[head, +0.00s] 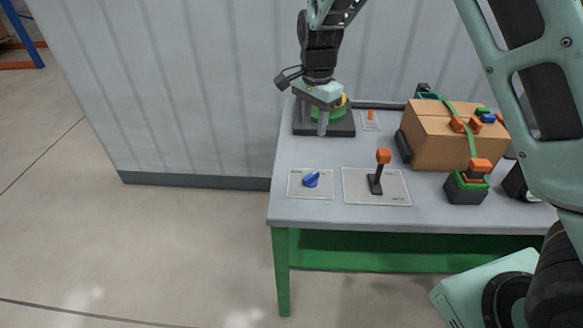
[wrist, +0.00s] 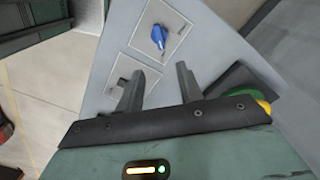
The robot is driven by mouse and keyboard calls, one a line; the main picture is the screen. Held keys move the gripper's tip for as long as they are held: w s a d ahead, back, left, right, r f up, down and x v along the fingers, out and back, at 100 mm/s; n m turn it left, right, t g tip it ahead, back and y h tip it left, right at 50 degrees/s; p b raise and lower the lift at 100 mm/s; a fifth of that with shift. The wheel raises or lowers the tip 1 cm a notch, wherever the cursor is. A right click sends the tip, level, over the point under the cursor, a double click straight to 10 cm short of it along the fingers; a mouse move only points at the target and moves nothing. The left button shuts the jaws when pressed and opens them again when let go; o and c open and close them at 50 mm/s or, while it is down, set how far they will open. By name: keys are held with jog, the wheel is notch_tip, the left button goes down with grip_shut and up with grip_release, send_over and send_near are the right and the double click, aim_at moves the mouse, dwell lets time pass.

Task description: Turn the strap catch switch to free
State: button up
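No label naming the strap catch switch is readable, so I cannot tell which control it is. A blue rotary knob (head: 311,179) sits on a pale plate at the table's front left; it also shows in the wrist view (wrist: 158,37). A black lever with an orange top (head: 383,157) stands on a wider plate to its right. A small orange switch (head: 371,115) is on a plate at the back. My gripper (head: 322,130) is over the back left of the table, beside a green and yellow device. In the wrist view my gripper (wrist: 158,68) has its fingers apart with nothing held.
The green and yellow device (wrist: 264,106) is close to the right finger. A cardboard box (head: 433,149) with a green strap stands at right. A black and green unit with an orange top (head: 466,190) is before it. A corrugated wall (head: 200,90) runs behind the table.

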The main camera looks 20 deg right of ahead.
aim_at(311, 175)
notch_tip(311, 175, down, 17)
jog(key=p, duration=0.3)
jog(key=shift+s+d+r, duration=0.1)
jog(key=shift+r, duration=0.05)
grip_shut()
